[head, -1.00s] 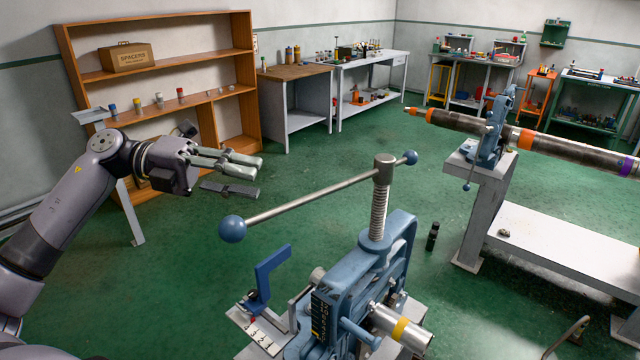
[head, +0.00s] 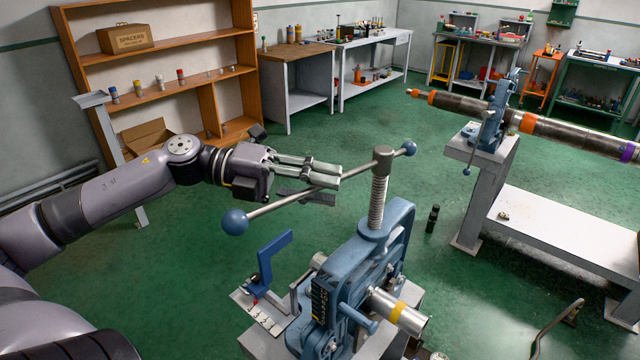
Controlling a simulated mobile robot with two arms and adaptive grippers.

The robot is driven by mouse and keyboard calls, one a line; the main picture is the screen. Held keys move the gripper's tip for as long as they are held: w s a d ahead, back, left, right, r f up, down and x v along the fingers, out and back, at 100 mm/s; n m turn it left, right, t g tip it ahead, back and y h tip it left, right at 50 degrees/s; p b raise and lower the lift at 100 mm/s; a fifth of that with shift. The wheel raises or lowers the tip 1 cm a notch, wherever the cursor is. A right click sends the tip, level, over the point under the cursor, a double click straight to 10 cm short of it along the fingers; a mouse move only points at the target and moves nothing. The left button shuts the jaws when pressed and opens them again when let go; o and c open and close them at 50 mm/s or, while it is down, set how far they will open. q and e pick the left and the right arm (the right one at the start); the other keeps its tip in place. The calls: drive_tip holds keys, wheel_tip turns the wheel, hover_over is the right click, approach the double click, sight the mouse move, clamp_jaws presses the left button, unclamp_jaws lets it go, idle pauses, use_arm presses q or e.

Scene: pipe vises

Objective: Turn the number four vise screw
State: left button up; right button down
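The near blue pipe vise (head: 368,262) stands on a pedestal at the lower middle. Its threaded vertical screw (head: 378,203) carries a long grey cross bar (head: 345,180). Blue balls cap the bar, a big one (head: 235,222) at left and another (head: 409,148) at right. My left gripper (head: 338,184) is open, its fingers reaching right at the bar's middle, left of the screw. The bar overlaps the fingers in the picture; I cannot tell whether they touch it. A number marking this vise cannot be made out clearly. My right gripper is out of view.
A second vise (head: 490,122) holds a long pipe at right. Shelves (head: 160,70) and benches line the back. Green floor lies open between.

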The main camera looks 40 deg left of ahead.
use_arm(q)
drive_tip(key=shift+c, duration=0.6)
clamp_jaws()
